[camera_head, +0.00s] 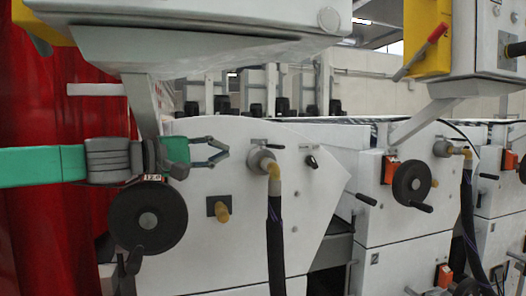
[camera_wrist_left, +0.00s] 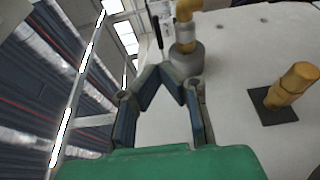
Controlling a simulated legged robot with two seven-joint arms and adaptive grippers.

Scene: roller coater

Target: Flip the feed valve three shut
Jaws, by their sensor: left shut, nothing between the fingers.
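My left gripper (camera_head: 227,154) reaches in from the left, in front of the white machine panel (camera_head: 215,250). Its fingers are shut and empty; in the left wrist view the tips (camera_wrist_left: 161,71) come together just short of a grey round fitting. That fitting (camera_head: 259,159) carries a brass elbow (camera_head: 273,172) and a black hose, right of my fingertips. A small black lever (camera_head: 266,147) sits just above it; a black handle also shows in the left wrist view (camera_wrist_left: 157,30). No readable label marks feed valve three, so I cannot tell which handle it is. My right gripper is not in view.
A black handwheel (camera_head: 147,219) stands below my left wrist. A brass knob (camera_head: 222,211) sticks out below the gripper. The black hose (camera_head: 275,245) hangs from the elbow. A second black switch (camera_head: 311,161) is farther right. Similar panels continue right. A grey box overhangs above.

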